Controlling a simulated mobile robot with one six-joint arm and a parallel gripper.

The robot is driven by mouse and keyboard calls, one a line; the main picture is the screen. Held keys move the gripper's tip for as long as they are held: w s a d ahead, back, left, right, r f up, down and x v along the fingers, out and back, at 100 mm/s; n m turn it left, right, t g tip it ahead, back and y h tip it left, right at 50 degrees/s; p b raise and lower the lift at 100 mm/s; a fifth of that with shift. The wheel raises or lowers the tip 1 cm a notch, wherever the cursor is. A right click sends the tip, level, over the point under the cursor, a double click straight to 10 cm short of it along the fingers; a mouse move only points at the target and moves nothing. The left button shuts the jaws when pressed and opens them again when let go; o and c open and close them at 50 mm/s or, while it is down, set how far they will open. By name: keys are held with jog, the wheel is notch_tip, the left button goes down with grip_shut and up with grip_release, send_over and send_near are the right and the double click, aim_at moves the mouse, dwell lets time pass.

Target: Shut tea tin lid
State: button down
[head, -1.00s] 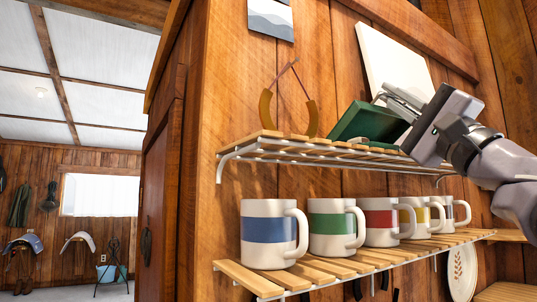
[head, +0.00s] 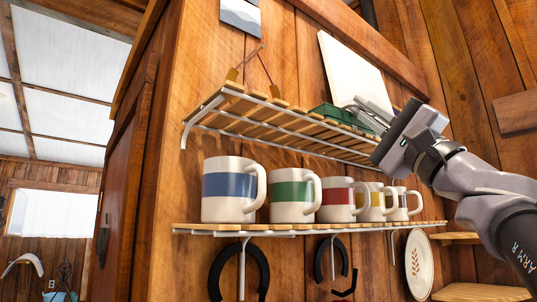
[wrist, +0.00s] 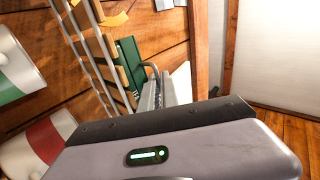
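The green tea tin (head: 342,114) sits on the slatted upper shelf, below the white panel. In the head view I see it from below, with a low green outline above the shelf edge. Whether its lid is fully shut cannot be told. In the wrist view the dark green tin (wrist: 129,62) shows edge-on beside the shelf slats. My gripper (head: 371,112) is at the tin's right end, its fingers close to or touching it. The fingers (wrist: 155,88) overlap in both views, so their gap is unclear. The fingers hide part of the tin's right side.
Several striped mugs (head: 229,189) stand on the lower shelf (head: 300,228). The white panel (head: 350,68) is on the wall behind the tin. Horseshoes (head: 238,270) hang below.

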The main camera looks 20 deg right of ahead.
dwell(0.4)
jog(key=c, duration=1.9)
grip_release()
jog(key=shift+f, duration=0.1)
jog(key=b+v, duration=0.4)
jog(key=v, duration=1.3)
jog(key=shift+s, duration=0.2)
